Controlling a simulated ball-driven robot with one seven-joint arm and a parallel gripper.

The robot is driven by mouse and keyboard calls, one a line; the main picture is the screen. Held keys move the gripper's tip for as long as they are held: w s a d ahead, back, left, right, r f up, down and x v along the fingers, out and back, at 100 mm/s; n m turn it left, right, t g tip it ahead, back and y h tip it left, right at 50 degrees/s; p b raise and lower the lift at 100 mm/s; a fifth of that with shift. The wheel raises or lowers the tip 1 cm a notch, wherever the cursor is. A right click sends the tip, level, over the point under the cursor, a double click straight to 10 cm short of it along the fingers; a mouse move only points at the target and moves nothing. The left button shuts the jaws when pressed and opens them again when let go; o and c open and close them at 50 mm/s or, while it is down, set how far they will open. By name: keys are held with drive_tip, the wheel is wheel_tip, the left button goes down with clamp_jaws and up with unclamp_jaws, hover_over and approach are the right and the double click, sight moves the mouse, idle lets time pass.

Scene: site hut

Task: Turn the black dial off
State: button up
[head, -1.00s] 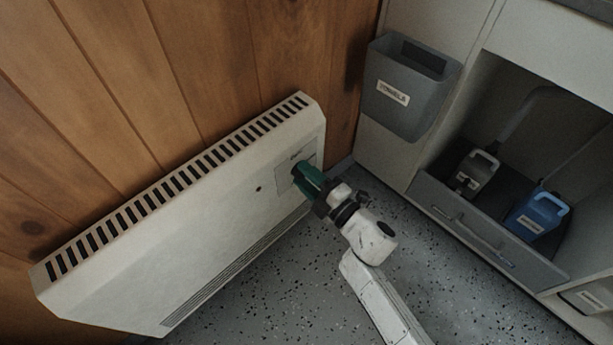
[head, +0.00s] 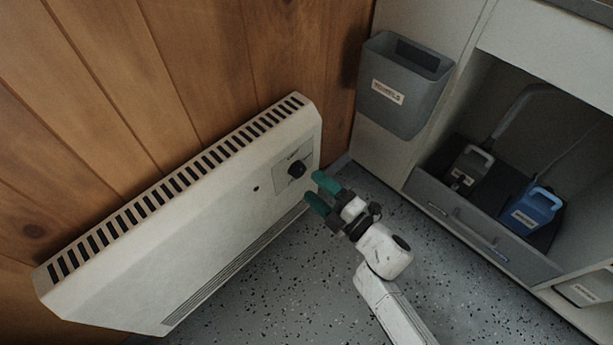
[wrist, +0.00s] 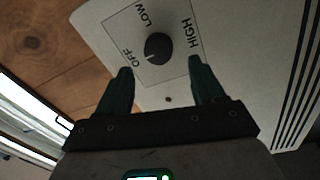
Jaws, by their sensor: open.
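The black dial (head: 296,169) is a round knob on a pale panel at the right end of the white wall heater (head: 215,225). In the wrist view the dial (wrist: 158,48) is ringed by the words OFF, LOW and HIGH. Its short white mark points to the lower left, toward OFF. My gripper (head: 316,190), with green fingers, is open and empty, just off the heater's front and apart from the dial. In the wrist view its fingers (wrist: 159,75) are spread with the dial beyond them, roughly centred between them.
A grey towel bin (head: 402,105) hangs on the cabinet at the right. An open grey drawer (head: 470,228) holds a grey jug (head: 467,166) and a blue jug (head: 535,210). Speckled floor (head: 290,290) is clear in front of the heater.

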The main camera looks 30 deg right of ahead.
drive_tip(key=v, duration=0.6)
drive_tip(key=shift+p, duration=0.4)
drive_tip(key=shift+w, duration=0.1)
drive_tip(key=s+d+f+m+g+h, duration=0.2)
drive_tip(key=d+m+g+h, duration=0.25)
drive_tip(key=d+m, duration=0.2)
drive_tip(key=s+d+f+m+g+h, duration=0.1)
drive_tip(key=s+d+m+g+h, duration=0.15)
drive_tip(key=d+m+h, duration=0.35)
drive_tip(key=s+a+m+g+y, duration=0.25)
drive_tip(key=s+a+g, duration=0.2)
drive_tip(key=s, duration=0.25)
drive_tip(key=s+a+m+g+y, duration=0.25)
drive_tip(key=s+m+g, duration=0.2)
drive_tip(key=s, duration=0.25)
wheel_tip(320, 180, up, 29)
drive_tip(key=s+p, duration=0.1)
drive_tip(key=p, duration=2.8)
drive_tip(key=shift+a+r+g+p, duration=0.25)
drive_tip(key=shift+a+g+p, duration=0.05)
drive_tip(key=shift+g+p, duration=0.1)
drive_tip(key=shift+h, duration=0.25)
drive_tip(key=shift+c, duration=0.4)
